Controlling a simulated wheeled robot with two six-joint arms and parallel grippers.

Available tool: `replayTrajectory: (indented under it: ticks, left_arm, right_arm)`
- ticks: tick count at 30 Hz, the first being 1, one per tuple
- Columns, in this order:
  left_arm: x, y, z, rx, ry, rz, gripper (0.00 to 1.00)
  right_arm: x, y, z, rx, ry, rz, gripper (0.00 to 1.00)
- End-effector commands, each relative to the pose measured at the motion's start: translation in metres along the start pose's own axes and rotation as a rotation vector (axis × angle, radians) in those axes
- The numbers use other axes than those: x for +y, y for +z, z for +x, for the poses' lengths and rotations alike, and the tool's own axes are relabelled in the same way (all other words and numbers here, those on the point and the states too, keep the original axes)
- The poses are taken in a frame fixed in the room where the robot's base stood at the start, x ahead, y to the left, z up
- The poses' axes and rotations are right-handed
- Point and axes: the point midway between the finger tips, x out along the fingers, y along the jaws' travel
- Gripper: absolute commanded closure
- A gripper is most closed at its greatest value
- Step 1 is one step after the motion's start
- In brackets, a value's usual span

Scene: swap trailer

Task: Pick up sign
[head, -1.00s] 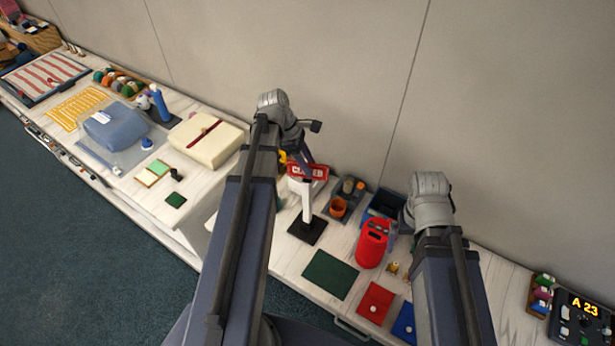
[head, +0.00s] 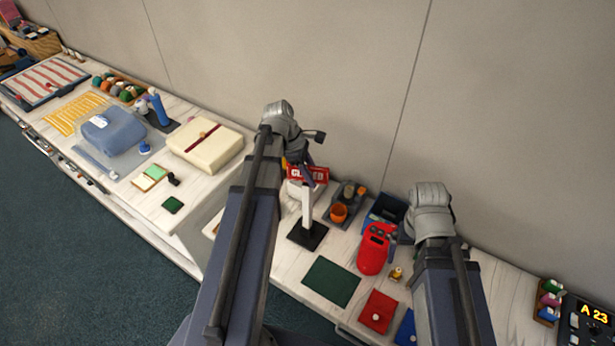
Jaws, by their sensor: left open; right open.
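The sign has a red board with white letters (head: 318,174) on a white post (head: 307,208) and a black square base (head: 307,235). It stands upright on the white counter, and the left part of its board is hidden behind my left gripper (head: 304,166). My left gripper is open at the board's upper left; I cannot tell whether it touches the board.
A dark green mat (head: 331,282) lies in front of the sign. A tray with an orange cup (head: 338,213) and a blue bin (head: 385,208) stand right of it. A cream box (head: 205,146) lies to the left. The wall rises close behind the counter.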

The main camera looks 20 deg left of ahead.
Motion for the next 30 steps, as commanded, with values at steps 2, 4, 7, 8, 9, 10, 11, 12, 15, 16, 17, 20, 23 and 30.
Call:
replayTrajectory:
  ticks: [2,4,7,8,9,10,11,12,15,16,17,20,23,30]
  left_arm:
    - [0.0000,-0.0005,0.0009,0.000,0.000,0.000,0.57]
    - [0.0000,-0.0004,0.0008,0.000,0.000,0.000,0.57]
    - [0.0001,-0.0003,0.0006,0.000,0.000,0.000,0.57]
    - [0.0000,-0.0003,0.0006,0.000,0.000,0.000,0.57]
    - [0.0000,-0.0003,0.0006,0.000,0.000,0.000,0.59]
    - [0.0000,-0.0003,0.0006,0.000,0.000,0.000,0.62]
    - [0.0000,-0.0003,0.0006,0.000,0.000,0.000,0.65]
    - [0.0000,-0.0003,0.0006,0.000,0.000,0.000,0.70]
    - [0.0000,-0.0003,0.0006,0.000,0.000,0.000,0.81]
    - [0.0000,-0.0003,0.0007,0.000,0.000,0.000,0.84]
    - [0.0000,-0.0003,0.0007,0.000,0.000,0.000,0.88]
    - [0.0000,-0.0003,0.0007,0.000,0.000,0.000,0.99]
    - [0.0001,-0.0003,0.0007,0.000,0.000,0.000,1.00]
    - [0.0000,-0.0003,0.0007,0.000,0.000,0.000,1.00]
  right_arm:
    - [-0.0001,-0.0001,0.0010,0.000,0.000,0.000,0.00]
    - [-0.0001,-0.0001,0.0009,0.000,0.000,0.000,0.00]
    - [-0.0001,0.0000,0.0007,0.000,0.000,0.000,0.00]
    - [-0.0001,0.0000,0.0007,0.000,0.000,0.000,0.00]
    - [0.0000,0.0000,0.0007,0.000,0.000,0.000,0.00]
    - [0.0000,0.0000,0.0007,0.000,0.000,0.000,0.00]
    - [0.0000,0.0000,0.0007,0.000,0.000,0.000,0.00]
    - [0.0000,0.0000,0.0007,0.000,0.000,0.000,0.00]
    - [-0.0001,0.0000,0.0007,0.000,0.000,0.000,0.00]
    - [-0.0001,0.0000,0.0007,0.000,0.000,0.000,0.00]
    - [-0.0001,0.0000,0.0007,0.000,0.000,0.000,0.00]
    - [-0.0001,0.0000,0.0007,0.000,0.000,0.000,0.00]
    - [-0.0001,0.0000,0.0007,0.000,0.000,0.000,0.00]
    - [-0.0001,0.0000,0.0007,0.000,0.000,0.000,0.00]
